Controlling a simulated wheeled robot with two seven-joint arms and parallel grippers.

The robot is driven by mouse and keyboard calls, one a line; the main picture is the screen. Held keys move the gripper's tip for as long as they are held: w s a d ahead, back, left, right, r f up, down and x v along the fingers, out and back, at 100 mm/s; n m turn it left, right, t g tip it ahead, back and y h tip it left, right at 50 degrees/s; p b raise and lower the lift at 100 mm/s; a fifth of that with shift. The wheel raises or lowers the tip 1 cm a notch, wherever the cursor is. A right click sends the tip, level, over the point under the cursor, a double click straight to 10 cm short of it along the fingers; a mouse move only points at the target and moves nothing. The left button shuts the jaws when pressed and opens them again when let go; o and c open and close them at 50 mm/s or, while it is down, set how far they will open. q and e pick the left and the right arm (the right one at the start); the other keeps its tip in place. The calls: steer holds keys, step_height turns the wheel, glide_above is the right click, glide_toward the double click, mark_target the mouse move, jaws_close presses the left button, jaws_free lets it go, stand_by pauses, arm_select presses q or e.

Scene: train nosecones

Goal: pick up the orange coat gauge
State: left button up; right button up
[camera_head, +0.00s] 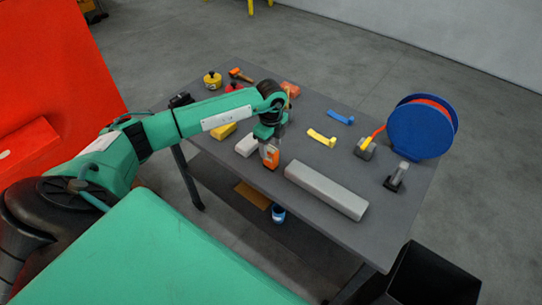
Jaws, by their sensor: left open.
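A small orange gauge (271,158), with a dark part, is near the front edge of the grey table (235,170). My left gripper (269,146) points down right over it, with its fingers at the gauge's upper part. The gripper is open; the fingers and wrist partly hide the gauge, and I cannot tell whether they touch it. My right gripper is not in view.
A blue reel (420,130) stands at the right end. Yellow (321,137) and blue (340,118) pieces lie behind.

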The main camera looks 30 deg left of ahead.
mark_target(271, 158)
arm_select(q)
steer(key=shift+f+p, duration=0.25)
steer(key=shift+p, duration=0.1)
step_height(271, 158, down, 4)
steer(key=shift+s+d+f+p, duration=0.1)
steer(key=shift+p, duration=0.95)
steer(key=shift+f, duration=0.2)
steer(key=c, duration=1.2)
steer(key=shift+o, duration=0.2)
steer(key=shift+r, duration=0.15)
